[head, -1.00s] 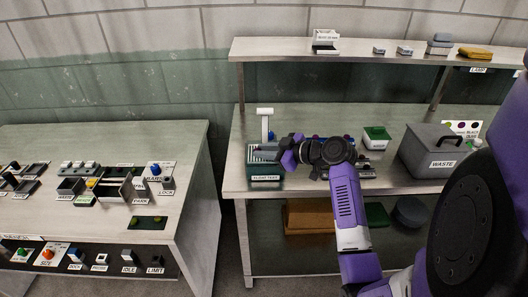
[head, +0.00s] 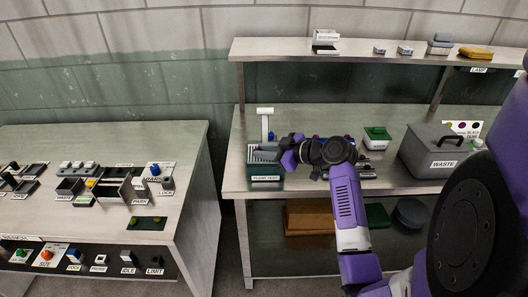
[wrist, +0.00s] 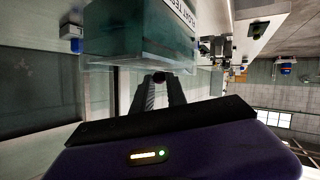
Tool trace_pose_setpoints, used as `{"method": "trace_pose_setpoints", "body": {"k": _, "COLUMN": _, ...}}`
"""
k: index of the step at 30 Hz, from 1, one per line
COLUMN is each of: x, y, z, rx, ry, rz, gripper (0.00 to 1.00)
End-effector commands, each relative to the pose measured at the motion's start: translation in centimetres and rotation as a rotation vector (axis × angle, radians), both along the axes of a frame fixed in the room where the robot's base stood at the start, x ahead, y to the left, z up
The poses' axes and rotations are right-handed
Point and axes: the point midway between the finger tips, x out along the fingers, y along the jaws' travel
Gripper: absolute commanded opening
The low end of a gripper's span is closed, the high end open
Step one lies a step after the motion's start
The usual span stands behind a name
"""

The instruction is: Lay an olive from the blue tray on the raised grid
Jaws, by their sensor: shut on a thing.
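My gripper (wrist: 158,82) is shut on a small dark round thing (wrist: 158,76), which looks like an olive, between its fingertips in the wrist view. In the head view my gripper (head: 268,151) reaches left over the green float test tank (head: 265,177) at the right table's left end. The tank's clear green wall (wrist: 140,35) stands just beyond the fingertips in the wrist view. My arm hides part of the table behind it. I cannot clearly make out the blue tray or the raised grid.
A grey waste bin (head: 435,155) and a small green-and-white box (head: 376,138) stand on the right table. A white post (head: 265,122) rises behind the tank. A shelf (head: 350,50) runs above. The left table (head: 110,145) carries several small labelled controls, with a gap between the tables.

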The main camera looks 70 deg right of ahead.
Motion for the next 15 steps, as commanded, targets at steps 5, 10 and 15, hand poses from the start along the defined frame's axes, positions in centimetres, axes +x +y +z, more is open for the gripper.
{"method": "trace_pose_setpoints", "body": {"k": 5, "x": -0.01, "y": 0.00, "z": 0.04, "rx": 0.000, "ry": 0.000, "rz": 0.000, "gripper": 0.05}}
{"method": "trace_pose_setpoints", "body": {"k": 10, "x": -0.01, "y": 0.00, "z": 0.03, "rx": -0.001, "ry": 0.000, "rz": 0.000, "gripper": 0.33}}
{"method": "trace_pose_setpoints", "body": {"k": 15, "x": 0.00, "y": 0.02, "z": 0.00, "rx": 0.001, "ry": 0.001, "rz": 0.001, "gripper": 0.43}}
